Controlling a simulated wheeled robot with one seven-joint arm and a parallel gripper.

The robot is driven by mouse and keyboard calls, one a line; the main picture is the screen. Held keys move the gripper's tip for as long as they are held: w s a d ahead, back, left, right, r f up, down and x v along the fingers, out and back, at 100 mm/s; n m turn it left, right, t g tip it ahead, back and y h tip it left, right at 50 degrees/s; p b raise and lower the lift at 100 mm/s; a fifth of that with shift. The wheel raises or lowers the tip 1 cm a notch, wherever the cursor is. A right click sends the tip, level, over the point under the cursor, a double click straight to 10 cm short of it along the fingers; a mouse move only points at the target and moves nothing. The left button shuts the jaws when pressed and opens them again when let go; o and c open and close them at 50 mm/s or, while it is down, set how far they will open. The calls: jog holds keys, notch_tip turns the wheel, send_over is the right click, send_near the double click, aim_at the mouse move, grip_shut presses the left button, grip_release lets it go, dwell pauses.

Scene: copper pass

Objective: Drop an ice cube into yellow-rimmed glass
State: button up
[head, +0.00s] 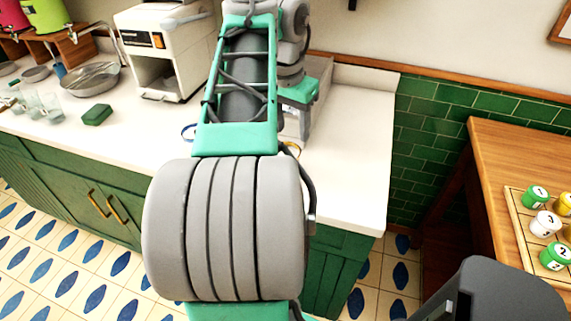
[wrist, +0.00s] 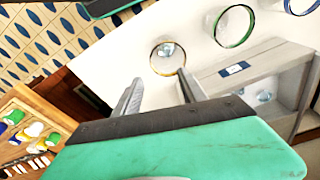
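The yellow-rimmed glass (wrist: 153,62) stands on the white counter, just beyond my fingertips in the wrist view. A small pale, clear lump that looks like an ice cube (wrist: 167,48) lies inside it. Part of its rim shows beside my arm in the head view (head: 292,148). My gripper (wrist: 158,78) is open, with its two fingers apart and nothing seen between them. The fingertips are close to the glass's near side; I cannot tell if they touch it. In the head view my arm hides the gripper.
A green-rimmed glass (wrist: 219,39) and a blue-rimmed glass (wrist: 291,9) stand on the counter. A grey open-fronted box (wrist: 245,61) holds pale ice pieces (wrist: 265,97). A white machine (head: 190,50) and a green sponge (head: 97,115) are further left. A wooden table (head: 500,150) stands right.

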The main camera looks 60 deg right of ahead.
jog(key=r+p, duration=0.4)
jog(key=r, duration=0.1)
jog(key=a+r+p, duration=0.1)
jog(key=r+p, duration=0.1)
jog(key=shift+w+a+r, duration=0.1)
jog(key=shift+r, duration=0.2)
